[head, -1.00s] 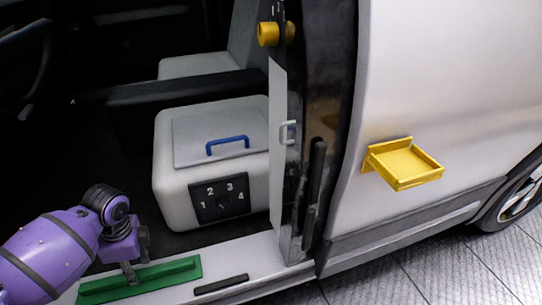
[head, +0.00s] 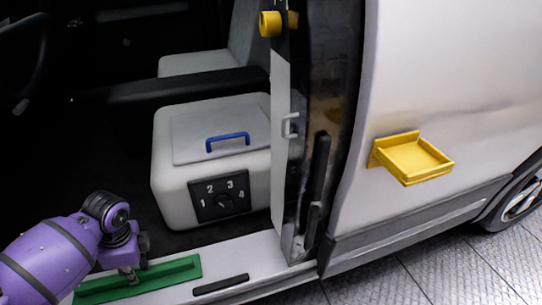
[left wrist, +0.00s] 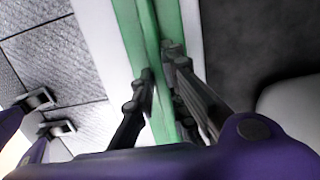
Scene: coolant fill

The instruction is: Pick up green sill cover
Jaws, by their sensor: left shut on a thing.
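The green sill cover (head: 165,275) is a long flat strip with a raised rib, lying along the van's door sill at the lower left of the head view. My left gripper (head: 131,275) comes down on it from above and is shut on its rib. In the left wrist view the green sill cover (left wrist: 147,45) runs up the middle, with the fingers of the left gripper (left wrist: 160,95) on either side of the rib. The cover looks flat on the sill; I cannot tell any gap under it. My right gripper is not seen in the head view.
The pale sill (head: 262,263) carries a black strip (head: 221,284) right of the cover. Behind it stands a white box with a numbered dial (head: 228,203) and a blue-handled lid (head: 228,142). A yellow tray (head: 414,160) juts from the van's side. Grey tiled floor lies outside.

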